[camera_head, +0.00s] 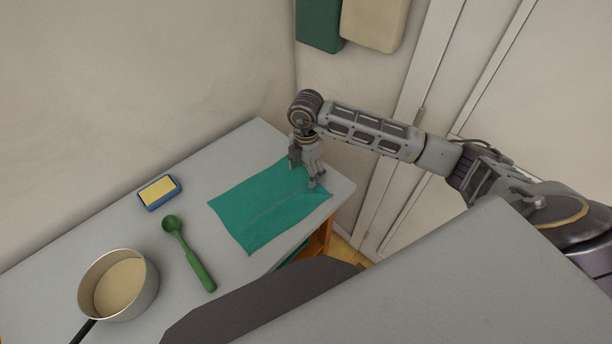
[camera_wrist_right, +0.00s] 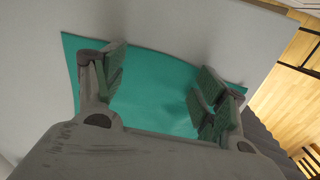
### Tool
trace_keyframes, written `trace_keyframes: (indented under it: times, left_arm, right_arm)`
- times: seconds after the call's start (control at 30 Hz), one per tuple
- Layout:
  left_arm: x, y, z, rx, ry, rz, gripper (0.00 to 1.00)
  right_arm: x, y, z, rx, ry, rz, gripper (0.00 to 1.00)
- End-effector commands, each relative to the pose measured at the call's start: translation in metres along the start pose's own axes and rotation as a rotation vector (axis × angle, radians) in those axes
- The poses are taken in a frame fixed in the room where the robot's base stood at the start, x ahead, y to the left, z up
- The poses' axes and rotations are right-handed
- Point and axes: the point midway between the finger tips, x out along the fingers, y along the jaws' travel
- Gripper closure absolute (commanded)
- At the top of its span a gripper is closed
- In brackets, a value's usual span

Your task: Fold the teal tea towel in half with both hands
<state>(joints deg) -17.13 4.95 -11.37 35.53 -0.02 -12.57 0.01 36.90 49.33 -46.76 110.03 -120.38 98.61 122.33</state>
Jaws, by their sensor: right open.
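The teal tea towel (camera_head: 262,212) lies spread on the grey counter, flat with a faint crease across its middle. My right gripper (camera_head: 306,178) is over the towel's far right end, fingers pointing down, and hides part of that edge. In the right wrist view, the towel (camera_wrist_right: 160,85) shows between and beyond the two fingers of the right gripper (camera_wrist_right: 158,92), which are wide apart with nothing between them. I cannot tell whether the fingertips touch the cloth. My left gripper is not in view.
On the counter (camera_head: 130,225), left of the towel, are a green scoop (camera_head: 190,252), a blue-and-yellow sponge (camera_head: 159,192) and a saucepan (camera_head: 119,286). The wall stands behind the counter.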

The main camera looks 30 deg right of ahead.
Motion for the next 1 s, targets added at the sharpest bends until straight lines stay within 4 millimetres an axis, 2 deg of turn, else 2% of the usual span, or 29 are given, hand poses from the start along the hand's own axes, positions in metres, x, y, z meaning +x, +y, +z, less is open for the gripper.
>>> trace_keyframes:
  times: [0.27, 1.0]
  left_arm:
    - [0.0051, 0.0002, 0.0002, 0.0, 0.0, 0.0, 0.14]
    - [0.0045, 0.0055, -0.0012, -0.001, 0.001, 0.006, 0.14]
  right_arm:
    - [0.0072, -0.0001, 0.0, 0.0, 0.0, 0.0, 0.29]
    - [0.0104, -0.0017, -0.0002, 0.0, 0.0, -0.006, 0.76]
